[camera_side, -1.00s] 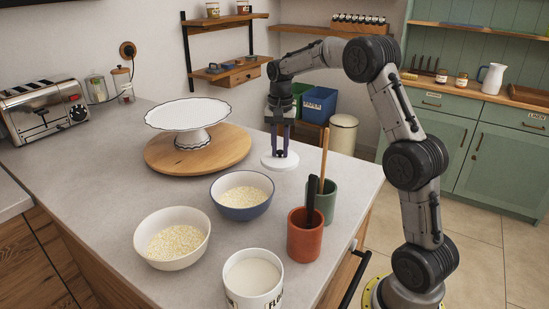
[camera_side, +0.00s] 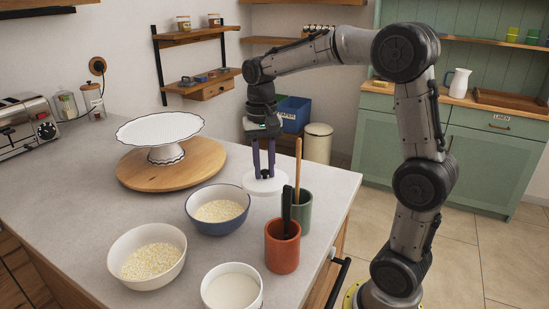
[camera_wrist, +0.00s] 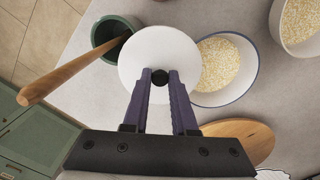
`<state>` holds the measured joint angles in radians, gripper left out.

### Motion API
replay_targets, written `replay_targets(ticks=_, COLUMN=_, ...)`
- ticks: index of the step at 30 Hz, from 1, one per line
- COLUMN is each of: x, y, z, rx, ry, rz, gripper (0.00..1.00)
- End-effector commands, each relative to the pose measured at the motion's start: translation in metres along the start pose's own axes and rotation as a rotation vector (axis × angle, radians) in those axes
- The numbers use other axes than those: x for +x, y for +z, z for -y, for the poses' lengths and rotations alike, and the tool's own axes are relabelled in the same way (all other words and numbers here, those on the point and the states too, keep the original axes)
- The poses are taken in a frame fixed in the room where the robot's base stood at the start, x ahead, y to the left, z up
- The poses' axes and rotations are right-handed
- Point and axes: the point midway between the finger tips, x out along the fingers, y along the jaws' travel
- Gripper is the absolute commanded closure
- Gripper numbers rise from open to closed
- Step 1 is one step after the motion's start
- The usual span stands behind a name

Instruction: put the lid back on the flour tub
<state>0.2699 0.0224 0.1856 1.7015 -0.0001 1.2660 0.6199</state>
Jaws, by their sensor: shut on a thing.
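My gripper (camera_side: 264,175) points down, with its fingers shut on the dark knob of a round white lid (camera_side: 254,187). The lid is level, held behind the cups and to the right of the blue bowl. In the wrist view, the gripper (camera_wrist: 160,76) grips the knob near the edge of my view of the white lid (camera_wrist: 158,50), which overlaps the green cup and bowl. The flour tub (camera_side: 232,290) stands open at the front edge of the side view, filled with white flour; its lower part is cut off. The tub is not visible in the wrist view.
A terracotta cup (camera_side: 282,252) and a green cup (camera_side: 302,216) with tall utensils stand between lid and tub. A blue bowl (camera_side: 217,226) and a white bowl (camera_side: 147,272) hold pale flakes. A cake stand (camera_side: 166,155) sits on a wooden board (camera_side: 135,172).

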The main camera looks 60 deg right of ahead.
Motion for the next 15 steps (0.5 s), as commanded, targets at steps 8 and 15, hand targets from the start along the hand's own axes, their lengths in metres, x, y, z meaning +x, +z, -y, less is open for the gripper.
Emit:
replay_targets(ticks=8, x=-0.007, y=0.082, z=0.058, rx=-0.343, ry=0.006, rz=-0.008, gripper=1.0)
replay_targets(ticks=15, x=-0.012, y=0.16, z=0.087, rx=-0.624, ry=0.007, rz=-0.018, gripper=1.0)
